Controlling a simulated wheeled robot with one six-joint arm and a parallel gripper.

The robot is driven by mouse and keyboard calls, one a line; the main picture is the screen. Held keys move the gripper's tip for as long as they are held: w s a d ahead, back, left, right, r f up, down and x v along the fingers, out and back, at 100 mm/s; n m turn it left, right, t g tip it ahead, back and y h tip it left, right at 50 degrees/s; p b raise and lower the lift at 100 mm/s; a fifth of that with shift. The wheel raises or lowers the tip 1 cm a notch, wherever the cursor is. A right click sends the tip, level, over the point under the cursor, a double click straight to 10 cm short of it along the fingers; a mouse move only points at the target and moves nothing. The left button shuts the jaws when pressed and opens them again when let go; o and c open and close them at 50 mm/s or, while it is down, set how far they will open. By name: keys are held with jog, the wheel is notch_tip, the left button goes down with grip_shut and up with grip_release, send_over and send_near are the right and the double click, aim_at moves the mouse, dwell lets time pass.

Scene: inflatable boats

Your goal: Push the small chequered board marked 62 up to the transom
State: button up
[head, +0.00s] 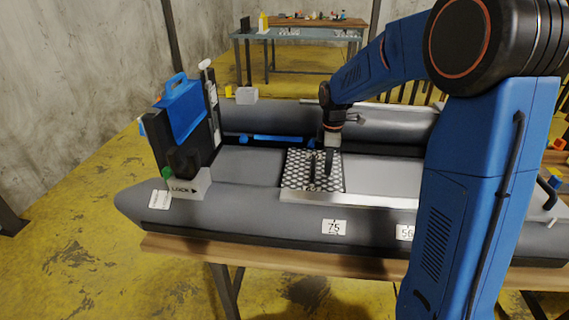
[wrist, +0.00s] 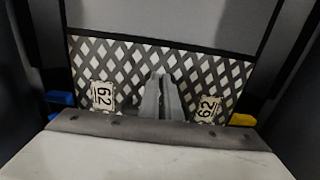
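The small chequered board (head: 296,171) lies on the boat floor, its pattern black and white. In the wrist view the board (wrist: 125,60) carries two pale tags reading 62. The dark transom (head: 207,142) stands upright at the boat's left end. A stretch of grey floor separates it from the board. My gripper (head: 329,172) points down over the right part of the board. In the wrist view its grey fingers (wrist: 163,90) are together with nothing seen between them. Whether the fingertips touch the board I cannot tell.
A blue case-like thing (head: 183,112) and a grey block marked LOCK (head: 190,184) are at the transom. Grey tubes (head: 270,208) flank the floor. A blue bar (head: 265,138) lies along the far side. The floor (head: 248,166) left of the board looks clear.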

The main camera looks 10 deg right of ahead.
aim_at(290, 171)
jog(key=shift+w+a+f, duration=0.15)
jog(key=shift+w+a, duration=0.5)
jog(key=shift+a, duration=1.75)
jog(key=shift+w+a+f, duration=0.1)
jog(key=shift+w+a, duration=0.5)
jog(key=shift+a, duration=1.8)
jog(key=shift+w+a+f, duration=0.15)
jog(key=shift+w+a, duration=0.5)
jog(key=shift+a, duration=1.75)
jog(key=shift+d, duration=0.15)
jog(key=shift+s+d+r, duration=0.1)
jog(key=shift+s+d, duration=0.15)
jog(key=shift+d, duration=0.6)
notch_tip(290, 171, up, 9)
jog(key=shift+w+r, duration=0.15)
jog(key=shift+d, duration=0.1)
